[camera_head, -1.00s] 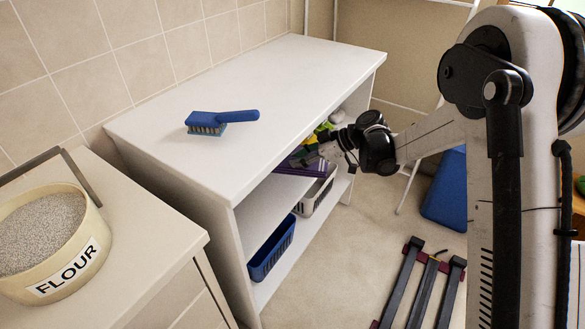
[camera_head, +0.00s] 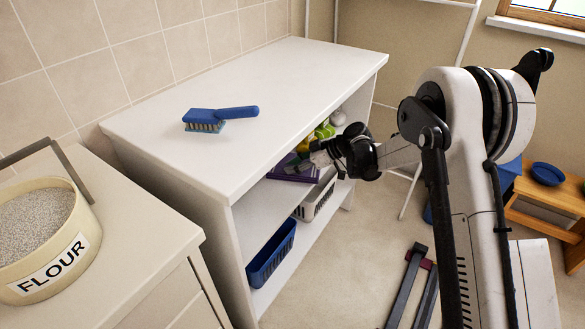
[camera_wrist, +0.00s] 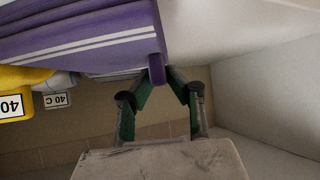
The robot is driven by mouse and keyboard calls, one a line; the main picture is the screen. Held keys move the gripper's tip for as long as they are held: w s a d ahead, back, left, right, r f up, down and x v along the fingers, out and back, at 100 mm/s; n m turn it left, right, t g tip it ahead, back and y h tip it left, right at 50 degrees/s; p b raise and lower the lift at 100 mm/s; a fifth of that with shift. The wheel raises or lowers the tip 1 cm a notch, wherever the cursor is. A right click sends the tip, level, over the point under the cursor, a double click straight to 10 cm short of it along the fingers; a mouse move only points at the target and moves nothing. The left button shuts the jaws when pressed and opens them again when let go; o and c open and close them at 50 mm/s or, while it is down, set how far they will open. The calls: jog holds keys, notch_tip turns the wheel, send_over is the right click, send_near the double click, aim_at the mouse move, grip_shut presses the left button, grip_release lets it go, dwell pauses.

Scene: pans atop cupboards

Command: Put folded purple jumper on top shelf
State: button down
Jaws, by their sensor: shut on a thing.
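The folded purple jumper (camera_head: 284,172) with white stripes lies on the middle shelf of the white shelf unit, under its top board. It also shows large at the upper left of the wrist view (camera_wrist: 75,38). My gripper (camera_head: 310,160) reaches into the open front of the unit from the right. In the wrist view my gripper (camera_wrist: 165,74) is shut on an edge of the jumper. The unit's flat white top (camera_head: 285,85) holds a blue brush (camera_head: 205,120). Part of the jumper is hidden by the top board and my gripper.
Yellow and green items (camera_head: 322,133) stand deeper on the shelf; a yellow item with a "40" label (camera_wrist: 14,104) shows in the wrist view. A blue basket (camera_head: 271,254) and a white basket (camera_head: 316,198) sit below. A flour tub (camera_head: 50,240) stands left. Much of the top is clear.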

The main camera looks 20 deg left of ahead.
jog(key=c, duration=1.7)
grip_release()
jog(key=p+v, duration=0.2)
jog(key=v, duration=1)
jog(key=shift+r+p, duration=0.1)
jog(key=shift+p, duration=0.3)
